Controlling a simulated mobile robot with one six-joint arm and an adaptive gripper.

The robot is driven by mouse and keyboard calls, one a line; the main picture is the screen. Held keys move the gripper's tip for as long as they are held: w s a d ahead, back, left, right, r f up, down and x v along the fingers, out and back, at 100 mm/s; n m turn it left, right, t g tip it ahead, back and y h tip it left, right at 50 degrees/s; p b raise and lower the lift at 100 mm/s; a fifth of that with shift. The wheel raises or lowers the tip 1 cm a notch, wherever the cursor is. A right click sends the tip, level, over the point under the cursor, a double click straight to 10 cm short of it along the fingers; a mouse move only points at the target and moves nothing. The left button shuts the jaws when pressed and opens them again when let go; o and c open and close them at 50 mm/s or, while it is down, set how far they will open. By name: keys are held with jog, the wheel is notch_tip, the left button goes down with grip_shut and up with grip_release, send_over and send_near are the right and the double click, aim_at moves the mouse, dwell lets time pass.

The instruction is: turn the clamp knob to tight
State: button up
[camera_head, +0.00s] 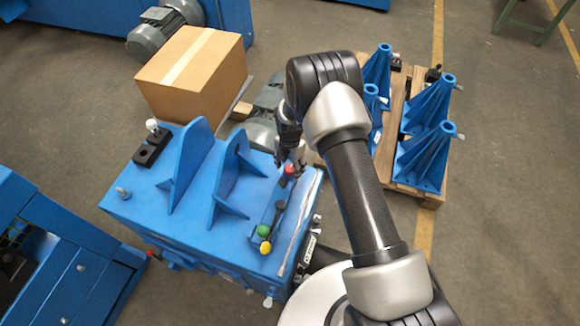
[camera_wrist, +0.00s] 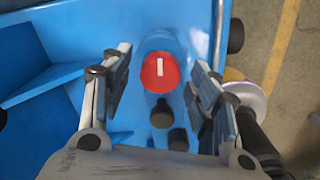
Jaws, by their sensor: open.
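A round red knob with a white line across its top (camera_wrist: 160,72) sits on the blue machine (camera_head: 150,205). The line points nearly straight up in the wrist view. In the head view the red knob (camera_head: 289,170) is just under my gripper (camera_head: 291,157). In the wrist view my gripper (camera_wrist: 162,76) is open, with one finger on each side of the knob and a gap on both sides. I cannot tell how far above the knob the fingertips are. No markings for tight or loose can be made out.
A green knob (camera_head: 263,230) and a yellow knob (camera_head: 265,248) stand near the red one, by a dark bar. Upright blue plates (camera_head: 190,165) rise to the left. A cardboard box (camera_head: 195,75) stands behind. Blue brackets (camera_head: 425,155) sit on a pallet at right.

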jog(key=shift+c, duration=0.4)
jog(key=c, duration=1)
